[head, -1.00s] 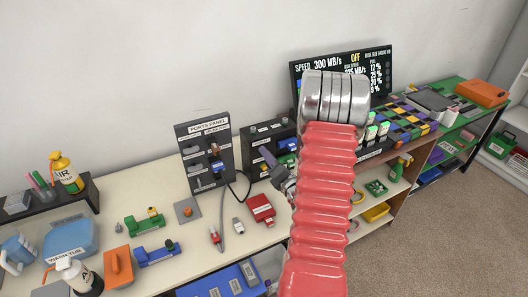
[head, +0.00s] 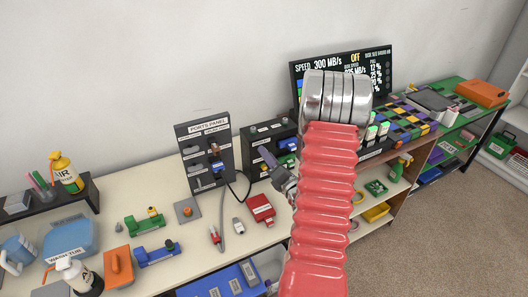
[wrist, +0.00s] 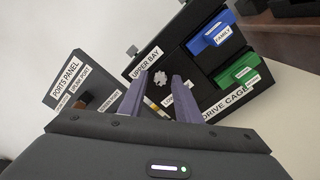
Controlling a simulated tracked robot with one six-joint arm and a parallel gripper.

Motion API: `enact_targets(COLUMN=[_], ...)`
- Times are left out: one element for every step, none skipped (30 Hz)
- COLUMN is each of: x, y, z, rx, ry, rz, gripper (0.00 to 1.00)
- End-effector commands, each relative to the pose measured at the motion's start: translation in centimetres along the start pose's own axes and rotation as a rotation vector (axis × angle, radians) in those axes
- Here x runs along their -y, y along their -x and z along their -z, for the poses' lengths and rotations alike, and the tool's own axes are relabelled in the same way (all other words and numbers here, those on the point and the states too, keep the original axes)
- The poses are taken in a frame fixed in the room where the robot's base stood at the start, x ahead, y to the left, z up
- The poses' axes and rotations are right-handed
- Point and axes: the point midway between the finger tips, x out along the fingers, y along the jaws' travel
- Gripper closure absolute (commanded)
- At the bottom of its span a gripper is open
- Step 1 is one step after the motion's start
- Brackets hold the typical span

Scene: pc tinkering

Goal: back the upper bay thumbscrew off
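The black drive cage (wrist: 203,103) fills the upper right of the wrist view, tilted in the picture, with an "UPPER BAY" label (wrist: 146,63). A pale knobbed thumbscrew (wrist: 160,78) shows on its face just below that label. My gripper (wrist: 161,80) is open, with its two purple fingers on either side of the thumbscrew in the picture. Contact with the screw cannot be told, and nothing shows held. In the head view my gripper (head: 268,160) is in front of the cage (head: 254,134), partly hidden by my arm, which also hides the thumbscrew.
A blue "FAMILY" drive (wrist: 213,34) and a green drive (wrist: 239,74) sit in the cage's bays. The ports panel (head: 205,150), with a cable, stands left of the cage. A red box (head: 261,208) lies on the bench in front. A display (head: 345,75) stands behind my arm.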

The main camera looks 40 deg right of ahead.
Motion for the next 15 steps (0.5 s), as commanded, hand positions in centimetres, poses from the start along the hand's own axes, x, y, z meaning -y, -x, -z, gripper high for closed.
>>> enact_targets(x=[0.0,0.1,0.1,0.1,0.1,0.1,0.1,0.1,0.1,0.1,0.1,0.1,0.1,0.1,0.1], y=[0.4,0.7,1.1,1.3,1.6,1.9,2.1,2.4,2.8,3.0,3.2,3.6,3.8,4.1,4.4], z=[-0.1,-0.1,-0.1,-0.1,-0.1,-0.1,-0.1,-0.1,-0.1,-0.1,-0.1,-0.1,-0.1,-0.1,-0.1], rx=[0.001,0.002,0.002,0.002,0.002,0.001,0.001,0.001,0.002,0.002,0.002,0.002,0.001,0.001,0.002], ry=[0.000,0.000,-0.001,-0.001,-0.001,0.000,0.000,0.000,0.000,0.000,0.000,0.000,0.000,-0.001,-0.001], rz=[0.001,0.002,0.003,0.003,0.003,0.002,0.002,0.002,0.002,0.003,0.003,0.002,0.002,0.002,0.002], gripper=[0.70,0.70,0.70,0.70,0.70,0.70,0.70,0.70,0.70,0.70,0.70,0.70,0.70,0.70,0.70])
